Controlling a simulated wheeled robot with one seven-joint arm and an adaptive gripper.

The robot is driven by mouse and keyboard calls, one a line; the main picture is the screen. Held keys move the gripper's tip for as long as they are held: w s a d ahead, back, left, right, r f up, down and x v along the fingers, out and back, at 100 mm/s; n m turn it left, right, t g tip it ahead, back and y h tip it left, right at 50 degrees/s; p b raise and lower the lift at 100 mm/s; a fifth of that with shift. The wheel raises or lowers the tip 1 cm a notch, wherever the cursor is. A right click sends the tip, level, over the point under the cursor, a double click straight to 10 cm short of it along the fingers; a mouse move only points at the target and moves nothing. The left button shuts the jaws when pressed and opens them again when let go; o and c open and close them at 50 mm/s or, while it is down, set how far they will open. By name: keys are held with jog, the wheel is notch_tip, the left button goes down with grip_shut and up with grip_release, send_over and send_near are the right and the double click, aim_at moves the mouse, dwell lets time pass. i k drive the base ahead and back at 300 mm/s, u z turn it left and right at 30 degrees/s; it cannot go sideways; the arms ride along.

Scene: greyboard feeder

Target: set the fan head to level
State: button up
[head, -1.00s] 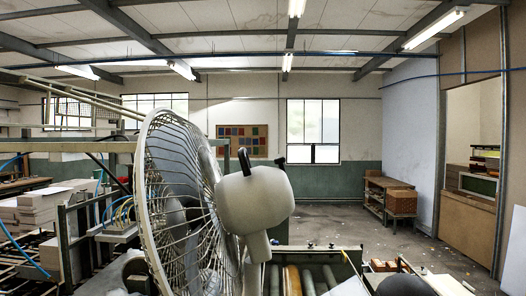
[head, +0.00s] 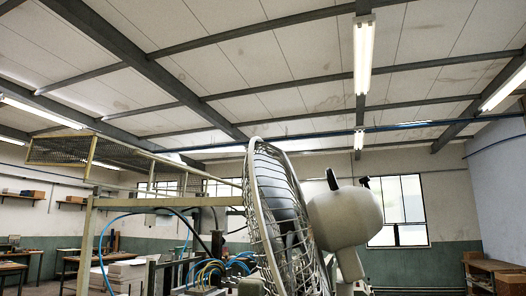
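The fan head fills the lower middle of the head view. Its round wire cage (head: 277,215) is seen nearly edge-on and faces left. The top of the cage leans left in the picture, but the view itself looks upward, so I cannot tell the true tilt. The pale motor housing (head: 344,217) is behind the cage on the right, with a dark knob (head: 332,180) standing on top. A second small dark part shows behind the housing. The pale neck (head: 350,265) runs down out of frame. My gripper is not in view.
A metal frame with a mesh top (head: 88,152) stands at the left, with blue hoses and pale stacks (head: 122,272) near it. A wooden shelf unit (head: 495,275) is at the lower right. A window (head: 400,210) is behind the fan. The floor is mostly out of view.

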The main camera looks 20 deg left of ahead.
aim_at(342, 219)
jog(key=k, duration=0.3)
jog(key=z, duration=1.05)
jog(key=i, duration=0.85)
jog(key=u, duration=2)
